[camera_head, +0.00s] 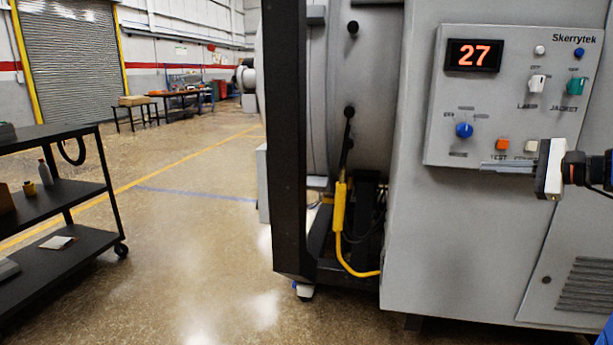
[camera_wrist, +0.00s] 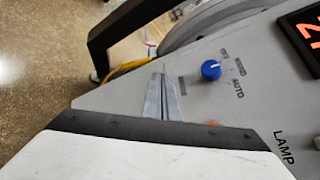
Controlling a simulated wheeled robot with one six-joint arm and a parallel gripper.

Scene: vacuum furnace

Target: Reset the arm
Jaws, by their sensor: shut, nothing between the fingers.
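My gripper (camera_head: 484,168) is at the right in the head view, held in front of the lower edge of the control panel (camera_head: 440,110) on the grey furnace cabinet. Its thin grey fingers are together and point left, with nothing between them. In the wrist view the shut fingers (camera_wrist: 158,78) point up the picture, beside the blue selector knob (camera_wrist: 211,70). That blue knob also shows in the head view (camera_head: 464,130), above and left of the fingertips. I cannot tell whether the fingers touch the panel. The gripper partly hides the panel's bottom right corner.
The panel has a red display (camera_head: 474,56) reading 27, a lamp knob (camera_head: 537,84), a green jacket knob (camera_head: 576,86) and an orange test button (camera_head: 502,144). A yellow handle (camera_head: 339,207) stands left of the cabinet. A black shelf cart (camera_head: 75,190) is far left. Open floor lies between.

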